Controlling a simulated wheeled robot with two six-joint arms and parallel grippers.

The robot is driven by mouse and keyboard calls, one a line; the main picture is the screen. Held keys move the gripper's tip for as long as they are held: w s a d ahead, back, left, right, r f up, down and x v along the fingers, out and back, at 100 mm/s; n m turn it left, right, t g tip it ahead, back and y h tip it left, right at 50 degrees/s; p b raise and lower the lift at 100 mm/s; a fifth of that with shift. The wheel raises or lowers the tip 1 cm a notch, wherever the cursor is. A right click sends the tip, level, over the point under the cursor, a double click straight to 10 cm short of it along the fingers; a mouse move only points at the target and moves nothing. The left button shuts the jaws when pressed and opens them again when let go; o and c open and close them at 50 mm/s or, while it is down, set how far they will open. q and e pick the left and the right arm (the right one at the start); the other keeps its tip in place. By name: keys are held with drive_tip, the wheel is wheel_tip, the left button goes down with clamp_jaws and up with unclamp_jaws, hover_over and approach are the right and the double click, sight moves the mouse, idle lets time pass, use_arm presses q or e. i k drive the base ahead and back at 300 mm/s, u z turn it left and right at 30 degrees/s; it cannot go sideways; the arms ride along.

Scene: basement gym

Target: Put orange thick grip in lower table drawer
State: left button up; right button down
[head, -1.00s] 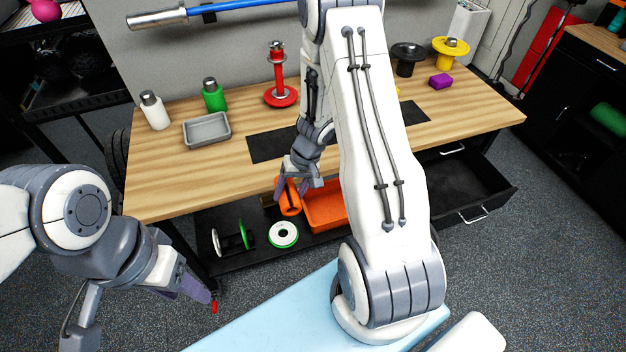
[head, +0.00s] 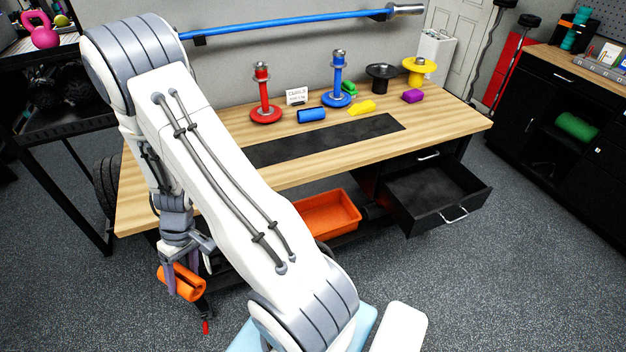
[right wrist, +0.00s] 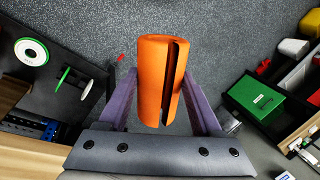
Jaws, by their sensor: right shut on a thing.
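The orange thick grip (head: 187,283) is a slit orange tube. My right gripper (head: 180,277) is shut on it and holds it in the air in front of the table's left part. In the right wrist view the grip (right wrist: 155,80) stands between the two purple fingers (right wrist: 160,98), its dark slit facing the camera. The lower table drawer (head: 430,205) is pulled out at the table's right end. Its visible inside is black and empty. My left gripper is not in view.
The wooden table (head: 460,125) holds a red post (head: 262,95), a blue post (head: 338,80) and several small coloured items. An orange bin (head: 330,215) sits on the low shelf, left of the drawer. Open floor lies in front of the drawer.

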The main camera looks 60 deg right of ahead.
sight(420, 213)
drive_tip(key=u, duration=0.45)
drive_tip(key=i, duration=1.35)
drive_tip(key=z, duration=3.05)
drive_tip(key=i, duration=1)
